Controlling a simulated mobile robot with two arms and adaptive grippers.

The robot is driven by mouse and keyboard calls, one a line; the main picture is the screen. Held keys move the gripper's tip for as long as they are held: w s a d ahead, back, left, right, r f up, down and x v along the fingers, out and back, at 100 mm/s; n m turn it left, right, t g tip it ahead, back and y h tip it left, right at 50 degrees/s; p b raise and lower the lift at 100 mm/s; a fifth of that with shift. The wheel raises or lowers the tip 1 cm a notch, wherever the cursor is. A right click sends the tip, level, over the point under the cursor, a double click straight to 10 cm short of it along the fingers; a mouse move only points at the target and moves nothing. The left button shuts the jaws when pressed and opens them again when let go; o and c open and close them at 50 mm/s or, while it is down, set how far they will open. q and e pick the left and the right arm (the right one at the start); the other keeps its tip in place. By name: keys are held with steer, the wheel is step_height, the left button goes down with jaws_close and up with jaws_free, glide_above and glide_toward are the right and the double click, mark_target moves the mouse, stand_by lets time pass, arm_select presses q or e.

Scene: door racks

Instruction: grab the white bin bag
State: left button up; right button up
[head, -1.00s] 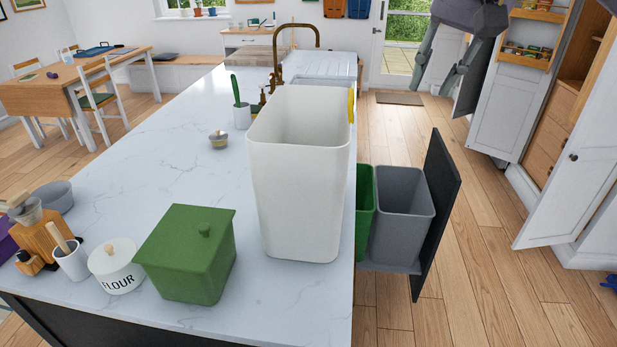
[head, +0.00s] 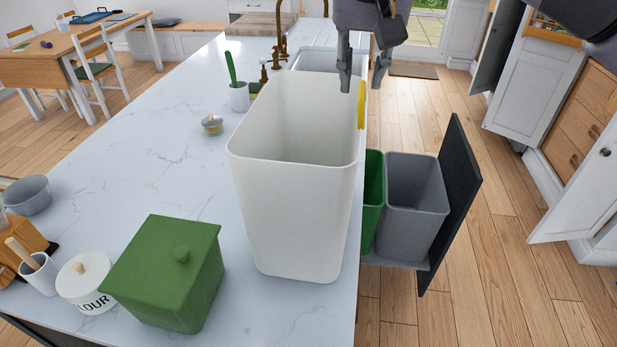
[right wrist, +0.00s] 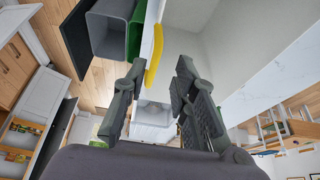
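A tall open white bin (head: 290,215) stands upright on the counter. I cannot tell whether a separate white bag lines it. A yellow strip (head: 361,105) hangs on its right rim, and the strip also shows in the right wrist view (right wrist: 154,55) beside the pale bin wall (right wrist: 205,55). My right gripper (head: 360,83) is open and empty above the bin's far right rim, close to the strip. In the right wrist view its two fingers (right wrist: 158,72) are spread, with the strip just ahead, between them. My left gripper is not in view.
A pull-out holds a green bin (head: 373,195) and a grey bin (head: 412,205), right of the counter (head: 130,165). A green lidded box (head: 165,275) and flour jar (head: 85,285) stand left of the white bin. A tap (head: 281,45) is behind it.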

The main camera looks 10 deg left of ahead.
mark_target(360, 100)
steer(key=p+x, duration=0.1)
steer(key=x, duration=0.4)
steer(key=shift+d+f, duration=0.1)
steer(key=shift+f, duration=0.15)
steer(key=p+x, duration=0.1)
steer(key=x, duration=0.2)
steer(key=shift+w, duration=0.25)
steer(key=p+x, duration=0.2)
steer(key=x, duration=0.1)
steer(key=p+x, duration=0.1)
steer(key=shift+w+d, duration=0.4)
steer(key=shift+w+f, duration=0.15)
steer(key=shift+f, duration=0.2)
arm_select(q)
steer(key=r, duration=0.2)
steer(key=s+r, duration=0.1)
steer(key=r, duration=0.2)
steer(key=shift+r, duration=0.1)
arm_select(e)
steer(key=shift+a, duration=0.1)
steer(key=shift+c, duration=0.3)
jaws_close()
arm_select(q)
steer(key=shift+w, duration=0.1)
